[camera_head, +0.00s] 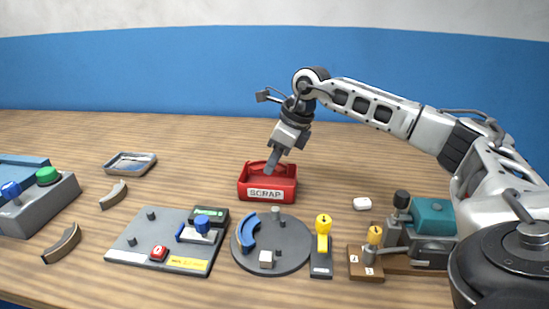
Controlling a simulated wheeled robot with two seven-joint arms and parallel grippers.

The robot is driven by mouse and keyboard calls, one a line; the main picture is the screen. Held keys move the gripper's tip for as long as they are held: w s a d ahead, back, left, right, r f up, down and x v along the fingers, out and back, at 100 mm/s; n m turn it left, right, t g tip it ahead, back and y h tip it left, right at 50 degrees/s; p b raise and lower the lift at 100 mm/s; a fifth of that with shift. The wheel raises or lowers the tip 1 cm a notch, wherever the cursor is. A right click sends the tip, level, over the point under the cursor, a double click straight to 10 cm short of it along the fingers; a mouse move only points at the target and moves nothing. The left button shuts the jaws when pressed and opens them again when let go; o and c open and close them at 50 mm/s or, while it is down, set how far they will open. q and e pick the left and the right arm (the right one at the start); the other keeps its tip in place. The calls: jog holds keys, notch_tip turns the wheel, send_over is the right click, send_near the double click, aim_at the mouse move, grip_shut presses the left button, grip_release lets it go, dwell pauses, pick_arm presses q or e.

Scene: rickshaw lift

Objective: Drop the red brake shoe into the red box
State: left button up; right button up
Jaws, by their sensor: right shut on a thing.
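The red box (289,193), labelled SCRAP, stands on the table at the middle of the head view. My right gripper (270,167) reaches down from above, with its fingertips over the box opening. It is shut on the red brake shoe (257,165), a curved red piece that shows at the fingertips, at the level of the box's back rim. Red on red makes it hard to tell whether the shoe touches the box. My left gripper is not in view.
A grey round plate (288,255) with a blue shoe (248,232) stands in front of the box. A grey board (135,235), a yellow-handled device (322,245) and a teal machine (432,218) are nearby. A metal tray (131,164) lies left. The table behind the box is clear.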

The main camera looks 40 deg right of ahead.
jog(key=shift+f, duration=0.1)
dwell(0.6)
jog(key=o, duration=1.5)
jog(key=shift+o, duration=0.2)
